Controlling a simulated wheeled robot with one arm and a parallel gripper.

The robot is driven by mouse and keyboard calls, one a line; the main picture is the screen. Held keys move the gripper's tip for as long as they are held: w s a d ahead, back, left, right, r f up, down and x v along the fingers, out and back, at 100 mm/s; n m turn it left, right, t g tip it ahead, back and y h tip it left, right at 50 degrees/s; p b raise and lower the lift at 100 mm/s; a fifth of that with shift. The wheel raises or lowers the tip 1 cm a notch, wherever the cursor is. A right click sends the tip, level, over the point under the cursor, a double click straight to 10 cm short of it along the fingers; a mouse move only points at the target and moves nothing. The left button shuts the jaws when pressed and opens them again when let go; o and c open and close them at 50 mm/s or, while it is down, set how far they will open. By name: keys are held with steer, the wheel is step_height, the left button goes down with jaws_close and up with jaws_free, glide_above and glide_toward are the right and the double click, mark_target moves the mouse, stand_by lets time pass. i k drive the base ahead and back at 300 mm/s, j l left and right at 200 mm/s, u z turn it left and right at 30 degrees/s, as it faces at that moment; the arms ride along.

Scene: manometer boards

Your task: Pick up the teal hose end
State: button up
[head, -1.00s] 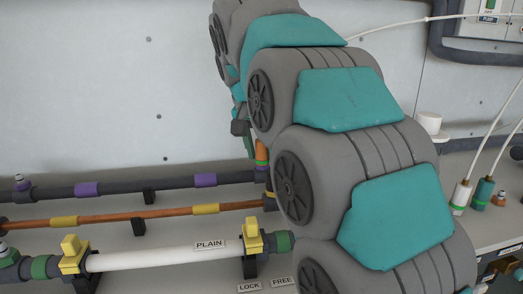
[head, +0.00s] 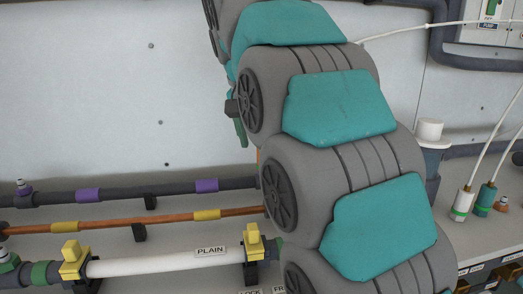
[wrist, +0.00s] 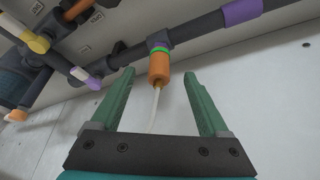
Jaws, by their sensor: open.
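The teal hose end (head: 485,197) stands upright at the right of the head view, between a white hose end (head: 462,204) and an orange piece (head: 502,203). A pale hose rises from it. My gripper (wrist: 159,80) is open in the wrist view, its two green fingers apart. An orange hose end (wrist: 159,68) with a green ring sits on a dark pipe beyond and between the fingertips; I cannot tell whether they touch it. In the head view my gripper (head: 240,131) is mostly behind my arm, far left of the teal hose end.
A dark pipe (head: 120,193) with purple bands, a copper pipe (head: 130,220) and a white tube marked PLAIN (head: 160,258) run along the bench at left. A white-topped grey post (head: 430,130) stands behind my arm. The wall (head: 100,90) is bare at left.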

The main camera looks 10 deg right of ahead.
mark_target(488, 192)
steer(key=k, duration=1)
